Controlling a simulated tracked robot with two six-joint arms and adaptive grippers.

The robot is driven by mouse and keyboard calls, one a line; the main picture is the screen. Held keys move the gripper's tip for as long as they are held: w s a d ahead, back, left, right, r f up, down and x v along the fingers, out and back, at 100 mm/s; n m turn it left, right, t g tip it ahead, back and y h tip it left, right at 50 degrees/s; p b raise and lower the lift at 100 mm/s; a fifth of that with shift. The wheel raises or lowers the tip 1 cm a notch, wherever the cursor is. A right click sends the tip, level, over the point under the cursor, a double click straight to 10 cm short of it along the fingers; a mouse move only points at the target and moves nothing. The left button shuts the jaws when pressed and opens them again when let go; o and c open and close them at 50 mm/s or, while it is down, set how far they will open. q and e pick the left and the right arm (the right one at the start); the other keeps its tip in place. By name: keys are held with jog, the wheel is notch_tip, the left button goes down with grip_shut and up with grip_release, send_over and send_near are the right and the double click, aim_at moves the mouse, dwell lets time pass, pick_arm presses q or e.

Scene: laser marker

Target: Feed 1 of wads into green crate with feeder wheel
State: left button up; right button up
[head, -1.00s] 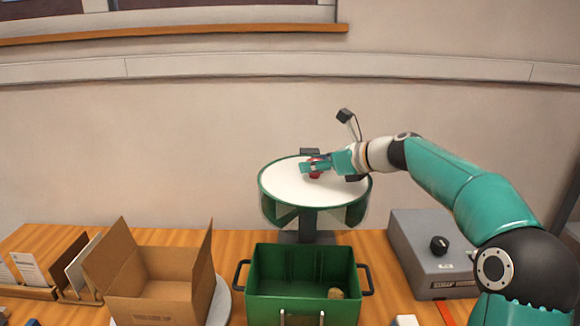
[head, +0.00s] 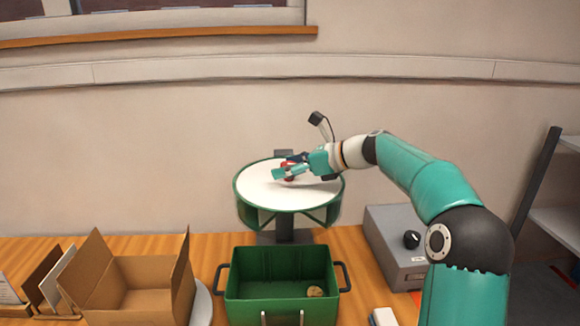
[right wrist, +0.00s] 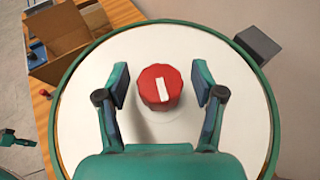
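The feeder wheel (head: 265,196) is a white disc with a green rim, standing behind the green crate. A red knob (right wrist: 160,86) with a white bar mark sits at its middle; in the head view the gripper partly hides it. My right gripper (right wrist: 162,84) is open over the disc, with one finger on each side of the knob and a gap on both sides. The green crate (head: 280,310) stands in front of the wheel. One brown wad (head: 314,292) lies inside it at the right. A teal part, apparently my left gripper (right wrist: 14,138), shows small at the right wrist view's left edge.
An open cardboard box (head: 135,305) stands left of the crate. A grey machine (head: 392,250) with a black knob stands to the right. A dark block (right wrist: 258,44) is beside the wheel rim. A grey shelf (head: 558,218) stands at the far right.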

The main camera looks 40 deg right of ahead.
jog(key=shift+s, duration=0.15)
jog(key=v, duration=1.1)
jog(key=shift+s+d, duration=0.1)
jog(key=shift+s, duration=0.05)
jog(key=shift+s+r, duration=0.1)
jog(key=shift+s, duration=0.15)
